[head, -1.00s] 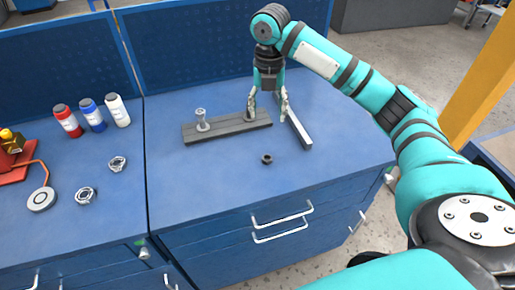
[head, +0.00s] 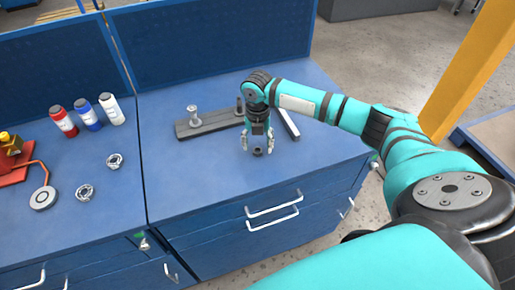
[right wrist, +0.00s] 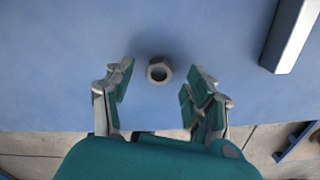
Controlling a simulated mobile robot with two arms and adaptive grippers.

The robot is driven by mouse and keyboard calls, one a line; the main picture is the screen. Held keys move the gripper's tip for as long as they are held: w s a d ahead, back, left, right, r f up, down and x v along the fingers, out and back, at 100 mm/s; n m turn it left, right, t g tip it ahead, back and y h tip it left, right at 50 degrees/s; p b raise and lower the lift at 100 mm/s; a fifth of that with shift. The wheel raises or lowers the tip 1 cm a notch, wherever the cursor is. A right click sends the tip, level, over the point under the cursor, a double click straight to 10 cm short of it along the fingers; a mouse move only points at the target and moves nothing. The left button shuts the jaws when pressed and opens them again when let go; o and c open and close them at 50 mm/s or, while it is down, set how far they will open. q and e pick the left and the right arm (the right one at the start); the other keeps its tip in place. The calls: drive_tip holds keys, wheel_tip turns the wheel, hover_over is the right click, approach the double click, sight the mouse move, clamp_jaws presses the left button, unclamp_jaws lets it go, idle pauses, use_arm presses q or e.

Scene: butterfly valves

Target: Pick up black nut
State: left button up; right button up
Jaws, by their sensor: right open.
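The black nut (head: 258,152) lies on the blue workbench top near its front edge. In the right wrist view the nut (right wrist: 159,71) is a dark hexagonal ring lying flat, just ahead of and between the fingertips. My right gripper (head: 258,148) is above the nut, pointing down, with its fingers apart and empty. In the right wrist view its two fingers (right wrist: 160,84) stand on either side of the nut without touching it. My left gripper is not in view.
A grey base plate (head: 212,124) with a bolt (head: 194,116) stands behind the gripper. A grey bar (head: 289,126) lies to its right. The bench front right is clear.

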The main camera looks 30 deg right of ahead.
drive_tip(key=shift+f, duration=0.9)
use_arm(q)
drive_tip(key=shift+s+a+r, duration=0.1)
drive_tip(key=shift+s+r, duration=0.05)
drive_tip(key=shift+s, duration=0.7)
use_arm(e)
drive_tip(key=shift+c, duration=0.3)
drive_tip(key=c, duration=0.7)
clamp_jaws()
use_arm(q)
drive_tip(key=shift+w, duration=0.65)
use_arm(e)
drive_tip(key=shift+r, duration=0.2)
